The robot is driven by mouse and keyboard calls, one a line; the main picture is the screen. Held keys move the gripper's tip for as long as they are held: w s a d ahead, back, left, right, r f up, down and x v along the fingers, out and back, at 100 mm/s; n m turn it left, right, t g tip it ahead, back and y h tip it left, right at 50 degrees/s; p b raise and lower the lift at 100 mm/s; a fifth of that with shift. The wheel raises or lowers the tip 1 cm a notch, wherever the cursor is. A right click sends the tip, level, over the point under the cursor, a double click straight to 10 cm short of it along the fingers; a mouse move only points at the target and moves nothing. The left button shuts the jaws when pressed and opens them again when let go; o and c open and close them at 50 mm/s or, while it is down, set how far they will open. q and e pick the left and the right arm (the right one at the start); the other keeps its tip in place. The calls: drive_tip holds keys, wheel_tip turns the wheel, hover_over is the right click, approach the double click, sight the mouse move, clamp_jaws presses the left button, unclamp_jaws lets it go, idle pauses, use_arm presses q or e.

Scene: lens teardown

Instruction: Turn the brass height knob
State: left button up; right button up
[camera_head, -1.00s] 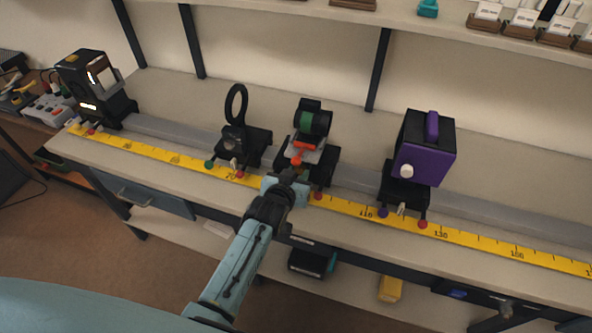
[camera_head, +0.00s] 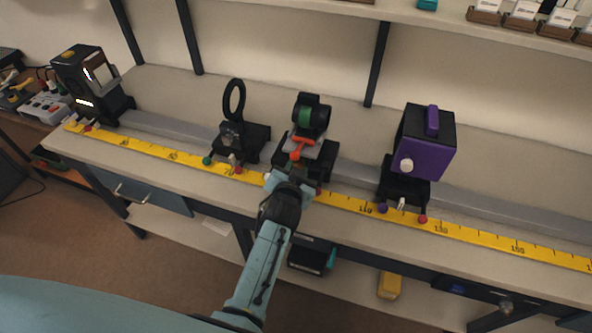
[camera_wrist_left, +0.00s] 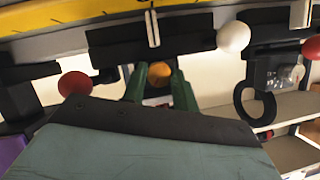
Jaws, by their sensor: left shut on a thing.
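The brass height knob (camera_wrist_left: 160,72) shows in the left wrist view as a round orange-yellow end between two dark green fingers. My left gripper (camera_wrist_left: 160,88) is shut on it. In the head view my left gripper (camera_head: 289,182) reaches the front of the middle carriage (camera_head: 325,170), and the knob is hidden there by the gripper. This carriage carries a black and green round holder (camera_head: 312,116) with an orange-red part (camera_head: 302,141) below it. My right gripper is not in view.
A ring holder (camera_head: 235,100) stands on a carriage to the left, and a purple box (camera_head: 426,148) stands on one to the right. A yellow scale (camera_head: 480,235) runs along the bench front. A black lamp-like unit (camera_head: 88,80) stands far left.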

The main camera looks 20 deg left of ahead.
use_arm(q)
drive_tip(key=o, duration=1)
drive_tip(key=shift+c, duration=0.2)
drive_tip(key=shift+s, duration=0.1)
drive_tip(key=p+v, duration=0.2)
drive_tip(key=v, duration=1)
drive_tip(key=shift+d, duration=0.1)
